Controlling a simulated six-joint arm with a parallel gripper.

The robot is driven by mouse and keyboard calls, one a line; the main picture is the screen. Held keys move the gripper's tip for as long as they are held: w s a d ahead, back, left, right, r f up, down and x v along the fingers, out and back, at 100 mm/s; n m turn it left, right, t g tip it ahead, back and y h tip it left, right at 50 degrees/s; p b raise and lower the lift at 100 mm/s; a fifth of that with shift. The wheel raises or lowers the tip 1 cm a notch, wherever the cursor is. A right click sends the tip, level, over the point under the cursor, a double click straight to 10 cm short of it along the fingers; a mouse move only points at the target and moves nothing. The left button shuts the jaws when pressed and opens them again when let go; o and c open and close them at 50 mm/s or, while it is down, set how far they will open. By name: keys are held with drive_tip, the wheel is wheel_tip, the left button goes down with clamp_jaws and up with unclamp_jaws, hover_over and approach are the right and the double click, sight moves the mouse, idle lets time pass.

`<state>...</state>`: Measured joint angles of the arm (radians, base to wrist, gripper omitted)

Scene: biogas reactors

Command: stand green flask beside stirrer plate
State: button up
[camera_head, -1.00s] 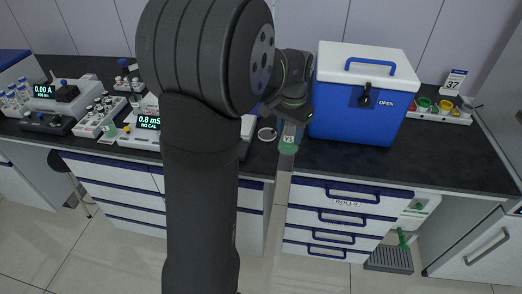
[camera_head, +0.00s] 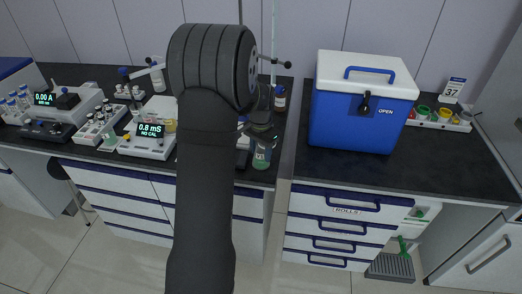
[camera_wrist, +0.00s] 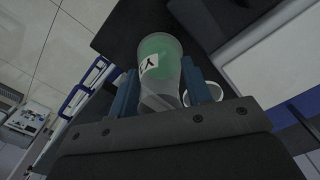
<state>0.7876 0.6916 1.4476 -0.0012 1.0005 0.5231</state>
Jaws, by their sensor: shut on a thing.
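The green flask (camera_head: 261,158) is a clear vessel with green contents and a white label. My gripper (camera_head: 262,136) is shut on it, near the front edge of the bench, left of the blue cooler. In the wrist view the flask (camera_wrist: 158,52) sits between the two blue-grey fingers (camera_wrist: 158,92), its label facing left. Whether its base touches the bench, I cannot tell. A low device (camera_head: 242,158) shows partly behind my arm, just left of the flask; it may be the stirrer plate, but too much is hidden to be sure.
The blue cooler (camera_head: 350,122) with a white lid stands to the right. A meter (camera_head: 148,143) reading 0.8 mS and vial racks stand to the left. A clamp stand's rod (camera_head: 274,45) and a small bottle (camera_head: 280,98) are behind the gripper.

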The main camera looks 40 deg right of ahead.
drive_tip(key=o, duration=1)
drive_tip(key=shift+f, duration=0.1)
drive_tip(key=shift+o, duration=0.2)
wheel_tip(320, 180, up, 12)
